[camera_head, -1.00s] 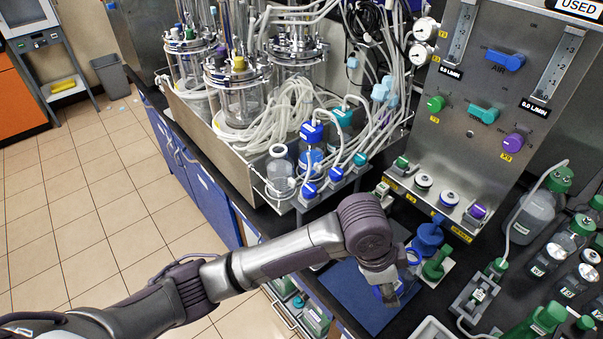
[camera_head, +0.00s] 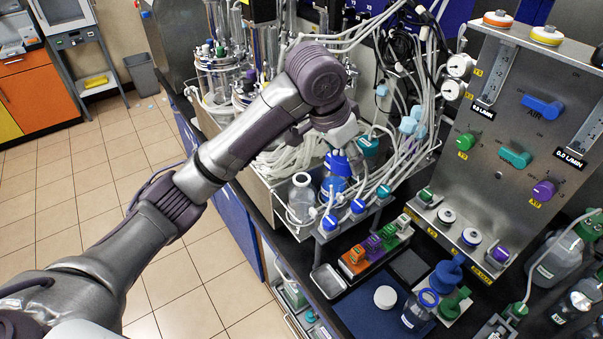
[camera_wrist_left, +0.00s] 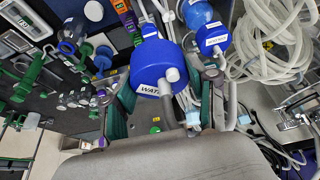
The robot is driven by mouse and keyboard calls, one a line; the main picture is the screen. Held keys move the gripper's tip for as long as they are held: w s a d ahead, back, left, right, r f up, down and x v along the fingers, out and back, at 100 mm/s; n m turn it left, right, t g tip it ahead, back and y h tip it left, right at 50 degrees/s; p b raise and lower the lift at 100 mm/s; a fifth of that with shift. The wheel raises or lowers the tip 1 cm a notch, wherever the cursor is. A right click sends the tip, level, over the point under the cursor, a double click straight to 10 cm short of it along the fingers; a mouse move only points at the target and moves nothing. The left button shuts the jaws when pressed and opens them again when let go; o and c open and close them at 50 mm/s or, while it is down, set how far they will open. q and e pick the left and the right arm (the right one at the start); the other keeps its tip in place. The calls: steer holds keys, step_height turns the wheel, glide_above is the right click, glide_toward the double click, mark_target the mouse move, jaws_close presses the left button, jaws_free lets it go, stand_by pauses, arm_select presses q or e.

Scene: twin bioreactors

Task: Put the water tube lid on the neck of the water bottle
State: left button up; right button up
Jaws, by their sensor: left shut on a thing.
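My left gripper (camera_head: 338,135) is over the bottle rack and shut on the blue water tube lid (camera_wrist_left: 158,65), whose label partly reads "WATE". The lid shows between the fingers in the wrist view and below the gripper in the head view (camera_head: 338,163). A bottle with blue liquid (camera_head: 335,185) is directly below it; I cannot tell whether the lid still touches that bottle. A clear bottle with a blue neck ring (camera_head: 416,312) stands on the dark blue mat (camera_head: 350,310), possibly the water bottle. My right gripper is not in view.
A white cap (camera_head: 385,297) lies on the mat. An uncapped clear bottle (camera_head: 301,196) stands in the rack, with small blue caps (camera_head: 330,222) in front. Loose tubes (camera_wrist_left: 270,50) hang close by. A control panel (camera_head: 520,150) stands to the right.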

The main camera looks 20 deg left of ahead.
arm_select(q)
steer(key=p, duration=0.3)
glide_above(301, 174)
steer(key=s, duration=0.2)
steer(key=f, duration=0.5)
steer(key=shift+w+d+f, duration=0.25)
steer(key=shift+d+f, duration=0.05)
steer(key=shift+f, duration=0.05)
step_height(301, 174, down, 4)
steer(key=shift+r+p, duration=0.15)
steer(key=shift+p, duration=1.05)
steer(key=shift+f, duration=0.3)
steer(key=shift+f, duration=0.15)
steer(key=o, duration=1)
